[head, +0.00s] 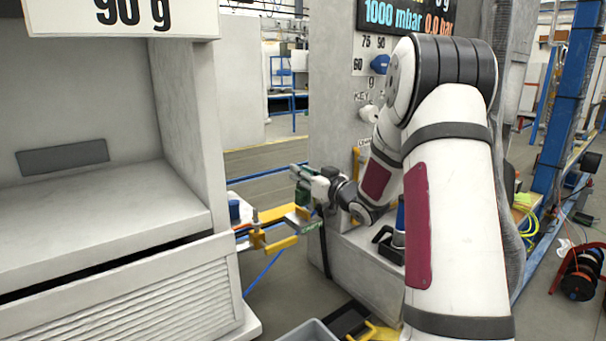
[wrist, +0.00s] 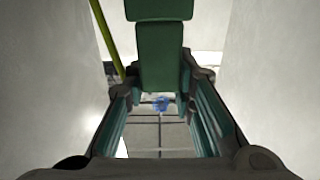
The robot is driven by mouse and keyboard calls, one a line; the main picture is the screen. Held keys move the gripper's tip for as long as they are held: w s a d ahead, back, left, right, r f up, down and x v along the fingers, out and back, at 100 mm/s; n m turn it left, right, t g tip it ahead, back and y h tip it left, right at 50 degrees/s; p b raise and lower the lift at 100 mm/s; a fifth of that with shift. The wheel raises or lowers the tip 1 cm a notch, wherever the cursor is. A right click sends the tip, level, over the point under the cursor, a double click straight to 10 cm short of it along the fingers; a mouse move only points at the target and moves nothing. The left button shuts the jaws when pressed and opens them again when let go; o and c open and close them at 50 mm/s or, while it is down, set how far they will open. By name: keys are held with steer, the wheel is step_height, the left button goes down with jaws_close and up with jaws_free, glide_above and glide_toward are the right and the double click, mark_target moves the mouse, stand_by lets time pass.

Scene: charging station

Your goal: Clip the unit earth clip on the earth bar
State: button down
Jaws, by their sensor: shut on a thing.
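My gripper (head: 302,184) is at the end of my arm, in the gap between the two pale cabinets in the head view. In the wrist view its dark fingers with green pads (wrist: 162,88) close around a green block, which I take to be the earth clip (wrist: 163,25). A thin yellow-green line, perhaps its cable, runs beside it at upper left. In the head view the clip cannot be told apart from the green fingers. A yellow and orange bar-like assembly (head: 275,243) sticks out from the left cabinet, below and left of my gripper. I cannot tell which part is the earth bar.
The left cabinet (head: 110,220) has an open bay and stands close to the assembly. The right cabinet (head: 333,120) stands behind my gripper, with knobs and a display. A grey bin (head: 308,332) is below.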

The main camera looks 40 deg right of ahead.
steer(key=shift+f+b, duration=1.6)
steer(key=shift+f, duration=0.45)
steer(key=c, duration=1.3)
jaws_free()
steer(key=s, duration=1.2)
steer(key=shift+d+f, duration=0.15)
steer(key=shift+d, duration=0.05)
